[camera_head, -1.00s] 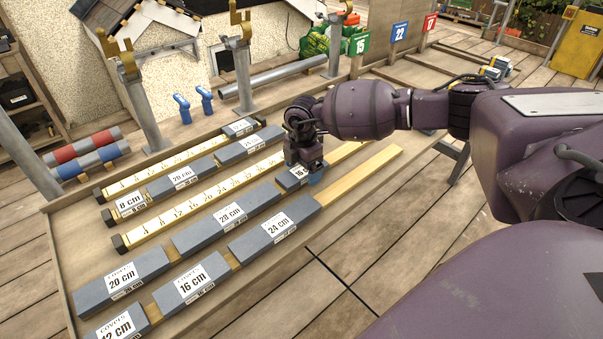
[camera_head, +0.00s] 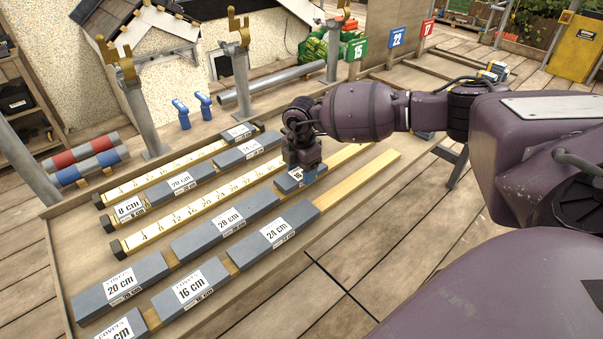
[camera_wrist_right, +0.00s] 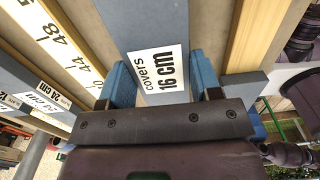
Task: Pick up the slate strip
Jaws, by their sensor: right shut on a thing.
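The slate strip in hand is dark grey with a white label reading "covers 16 cm" (camera_wrist_right: 160,72). In the head view this strip (camera_head: 315,174) is at the far end of a row, below my right gripper (camera_head: 303,165). In the wrist view the blue fingers of my right gripper (camera_wrist_right: 164,88) are on both sides of the strip, shut on it across its width. I cannot tell whether it touches the batten beneath. Other slate strips lie in rows on the board, labelled 28 cm (camera_head: 227,226), 24 cm (camera_head: 275,231), 20 cm (camera_head: 120,287) and 16 cm (camera_head: 190,291). My left gripper is out of view.
Yellow measuring battens (camera_head: 195,218) with number scales lie along the board. Metal posts with brass hooks (camera_head: 243,75) and a grey pipe (camera_head: 275,80) stand behind. Bare wooden floor (camera_head: 300,300) is at the front.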

